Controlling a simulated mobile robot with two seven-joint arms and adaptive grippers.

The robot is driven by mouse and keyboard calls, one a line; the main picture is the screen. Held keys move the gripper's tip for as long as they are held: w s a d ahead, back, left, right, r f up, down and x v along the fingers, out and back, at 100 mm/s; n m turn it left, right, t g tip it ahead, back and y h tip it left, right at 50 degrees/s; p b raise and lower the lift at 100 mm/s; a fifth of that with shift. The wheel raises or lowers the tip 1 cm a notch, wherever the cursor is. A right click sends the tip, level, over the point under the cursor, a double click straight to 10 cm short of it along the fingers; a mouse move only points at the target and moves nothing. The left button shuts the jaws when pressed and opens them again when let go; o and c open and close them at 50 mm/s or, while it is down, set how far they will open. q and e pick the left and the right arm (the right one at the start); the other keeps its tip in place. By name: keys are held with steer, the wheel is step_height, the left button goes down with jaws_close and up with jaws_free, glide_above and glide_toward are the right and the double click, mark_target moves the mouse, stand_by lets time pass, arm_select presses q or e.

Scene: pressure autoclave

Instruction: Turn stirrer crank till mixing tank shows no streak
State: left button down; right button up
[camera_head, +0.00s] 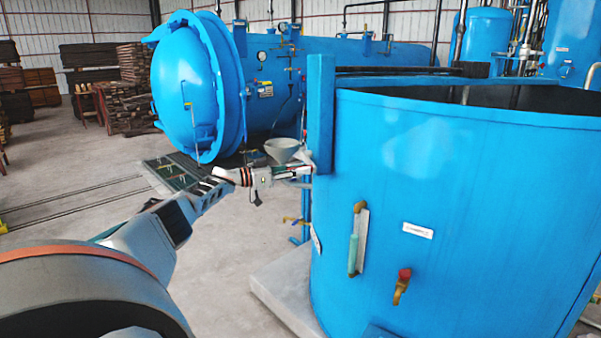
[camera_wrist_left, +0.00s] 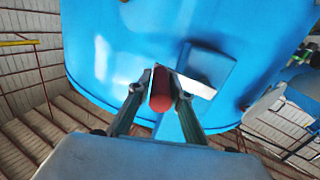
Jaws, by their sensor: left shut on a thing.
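The mixing tank (camera_head: 450,200) is a large blue open-topped drum on the right of the head view; its blue wall (camera_wrist_left: 240,30) also fills the top of the left wrist view. Its contents are hidden, so I cannot tell whether there is a streak. My left gripper (camera_head: 306,170) is at the tank's left side, by the upright blue post. In the left wrist view its two fingers are shut on a red cylindrical grip (camera_wrist_left: 161,90), apparently the crank handle, with a pale metal plate (camera_wrist_left: 190,83) beside it. The rest of the crank is hidden in the head view.
A grey funnel-like bowl (camera_head: 282,150) shows just above my left wrist. The blue post (camera_head: 320,110), a sight tube (camera_head: 354,240) and a red-knobbed tap (camera_head: 403,285) are on the tank. A blue autoclave (camera_head: 190,85) stands behind; floor at left is mostly clear.

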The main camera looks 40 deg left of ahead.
arm_select(q)
steer(key=shift+r+p, duration=0.45)
steer(key=shift+r, duration=0.4)
steer(key=c, duration=1.8)
jaws_free()
steer(key=shift+c, duration=0.2)
steer(key=shift+f, duration=0.1)
steer(key=shift+s+a, duration=0.25)
steer(key=shift+s, duration=0.25)
steer(key=v, duration=1)
steer(key=shift+s, duration=0.4)
steer(key=shift+a, duration=0.1)
